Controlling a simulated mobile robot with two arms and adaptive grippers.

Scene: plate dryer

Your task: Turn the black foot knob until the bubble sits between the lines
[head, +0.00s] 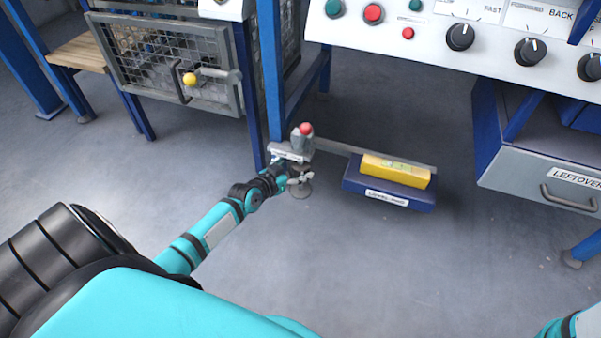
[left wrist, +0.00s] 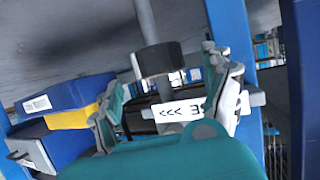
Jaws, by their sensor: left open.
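The black foot knob (left wrist: 158,60) is a dark cylinder on a grey rod in the left wrist view. My left gripper (left wrist: 166,95) is open there, with one finger on each side of the knob's line; I cannot tell whether either touches it. In the head view my left gripper (head: 299,176) is low at the foot of the blue leg and partly hides the knob. My right gripper is out of view.
A red-topped grey part (head: 304,133) stands just above my left gripper. The blue leg (head: 271,70) rises beside it. The floor (head: 400,270) in front is clear.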

